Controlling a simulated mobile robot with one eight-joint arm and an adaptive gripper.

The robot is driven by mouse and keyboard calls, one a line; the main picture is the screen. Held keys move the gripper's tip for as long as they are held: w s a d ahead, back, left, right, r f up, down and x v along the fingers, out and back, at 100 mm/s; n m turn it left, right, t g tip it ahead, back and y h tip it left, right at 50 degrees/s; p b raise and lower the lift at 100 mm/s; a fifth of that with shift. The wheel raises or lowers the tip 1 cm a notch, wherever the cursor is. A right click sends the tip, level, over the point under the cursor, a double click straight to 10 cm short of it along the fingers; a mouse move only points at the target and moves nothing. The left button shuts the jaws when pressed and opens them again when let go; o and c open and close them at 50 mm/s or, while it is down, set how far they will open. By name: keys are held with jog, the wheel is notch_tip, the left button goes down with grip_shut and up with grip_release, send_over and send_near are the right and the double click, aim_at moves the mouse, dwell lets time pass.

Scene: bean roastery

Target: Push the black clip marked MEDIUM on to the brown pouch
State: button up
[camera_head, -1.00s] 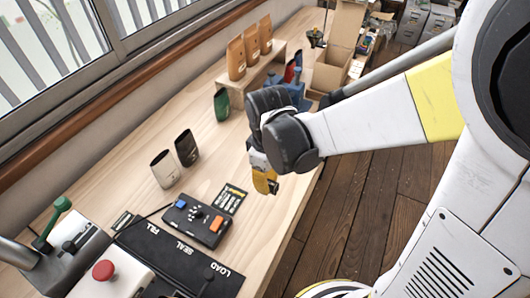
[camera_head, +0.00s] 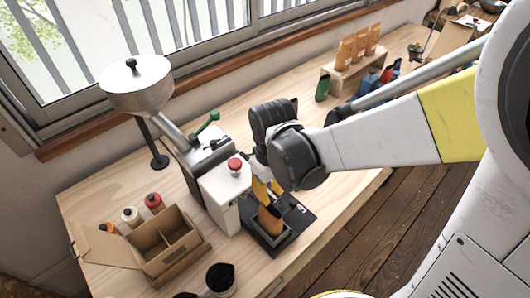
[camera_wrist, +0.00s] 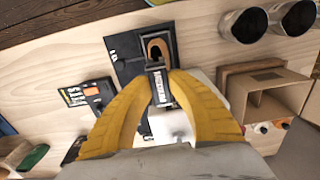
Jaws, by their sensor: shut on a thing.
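The brown pouch (camera_head: 270,221) stands in a black holder (camera_head: 287,238) at the front of the sealing machine. In the wrist view the pouch's open top (camera_wrist: 158,46) shows just beyond my fingertips. My gripper (camera_head: 266,190) is over the holder, with its yellow fingers close to the pouch. In the wrist view my gripper (camera_wrist: 160,76) is shut on a black clip (camera_wrist: 161,88) with white lettering, too small to read surely. The clip lies right beside the pouch top; I cannot tell whether they touch. My arm hides part of the bench behind.
The white machine (camera_head: 222,192) with a red button stands just left of my gripper. A divided cardboard box (camera_head: 165,245) and small bottles (camera_head: 153,203) are further left. A dark cup (camera_head: 220,277) stands at the front. Tan pouches (camera_head: 358,47) stand on a far shelf.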

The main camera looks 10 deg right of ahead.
aim_at(271, 209)
jog(key=shift+w+d+f+b, duration=0.15)
jog(key=shift+f+b, duration=0.4)
jog(key=shift+f, duration=0.3)
jog(key=shift+f+b, duration=1.3)
jog(key=shift+f, duration=0.15)
jog(key=shift+f+b, duration=1.05)
jog(key=shift+b, duration=0.15)
dwell(0.5)
jog(key=o, duration=1.4)
jog(key=shift+c, duration=0.2)
jog(key=shift+r+p, duration=2.8)
jog(key=shift+r, duration=0.75)
